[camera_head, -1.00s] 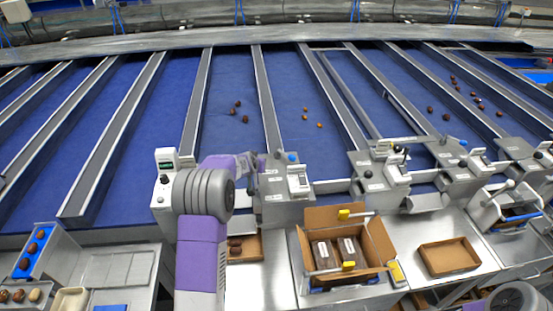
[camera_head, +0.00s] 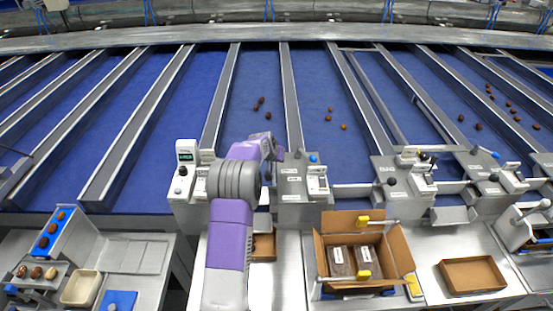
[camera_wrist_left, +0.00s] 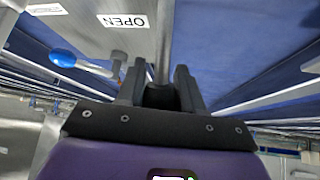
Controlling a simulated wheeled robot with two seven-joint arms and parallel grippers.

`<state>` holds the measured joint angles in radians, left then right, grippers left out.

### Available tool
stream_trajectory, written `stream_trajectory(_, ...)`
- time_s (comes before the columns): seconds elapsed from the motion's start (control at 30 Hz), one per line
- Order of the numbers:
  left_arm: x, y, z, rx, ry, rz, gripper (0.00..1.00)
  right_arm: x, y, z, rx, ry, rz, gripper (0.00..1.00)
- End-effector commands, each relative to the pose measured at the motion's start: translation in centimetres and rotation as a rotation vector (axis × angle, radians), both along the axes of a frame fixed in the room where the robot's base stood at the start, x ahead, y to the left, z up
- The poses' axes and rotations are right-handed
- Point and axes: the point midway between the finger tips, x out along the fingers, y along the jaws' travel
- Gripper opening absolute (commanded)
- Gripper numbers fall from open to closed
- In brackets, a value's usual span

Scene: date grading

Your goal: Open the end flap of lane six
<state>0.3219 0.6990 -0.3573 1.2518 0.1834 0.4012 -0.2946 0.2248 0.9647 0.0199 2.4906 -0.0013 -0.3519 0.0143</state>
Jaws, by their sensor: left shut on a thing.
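My left gripper (camera_head: 276,152) is at the near end of a blue lane that holds a few dark dates (camera_head: 262,103). In the left wrist view, my gripper (camera_wrist_left: 160,88) is shut on a grey metal bar (camera_wrist_left: 164,40), which runs up between its fingers. Beside it is a metal housing (camera_wrist_left: 90,25) with an OPEN label (camera_wrist_left: 123,21), upside down in this view, and a blue knob (camera_wrist_left: 63,57). The blue knob also shows in the head view (camera_head: 313,158). My arm hides most of this lane's end, so the flap's position cannot be told. My right gripper is not in view.
An open carton (camera_head: 322,255) with two packs stands right of my arm, and an empty shallow box (camera_head: 472,274) lies farther right. A control box with a green display (camera_head: 186,157) stands close left of my arm. Another box (camera_head: 263,246) is partly behind it.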

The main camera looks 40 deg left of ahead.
Motion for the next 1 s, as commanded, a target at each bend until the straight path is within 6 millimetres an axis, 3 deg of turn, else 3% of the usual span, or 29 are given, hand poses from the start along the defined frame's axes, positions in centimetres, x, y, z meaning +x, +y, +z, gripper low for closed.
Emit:
stream_trajectory(0.03,-0.4,-0.2,-1.0,-0.01,0.021,-0.002,0.0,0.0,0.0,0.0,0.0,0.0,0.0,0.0)
stream_trajectory(0.3,-0.5,-0.3,-1.2,-0.012,0.026,-0.004,0.0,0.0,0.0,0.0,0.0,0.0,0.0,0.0)
stream_trajectory(0.33,-0.5,-0.3,-1.2,-0.012,0.026,-0.004,0.4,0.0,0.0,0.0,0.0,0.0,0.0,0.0)
stream_trajectory(0.47,-0.4,-0.2,-0.9,-0.01,0.021,-0.002,0.6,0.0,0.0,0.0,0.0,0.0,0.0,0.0)
stream_trajectory(0.77,-0.3,-0.2,-0.4,-0.006,0.013,-0.002,0.6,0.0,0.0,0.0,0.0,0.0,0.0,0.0)
stream_trajectory(1.0,-1.7,-0.8,1.8,-0.006,0.01,-0.003,0.6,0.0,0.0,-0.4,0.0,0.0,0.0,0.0)
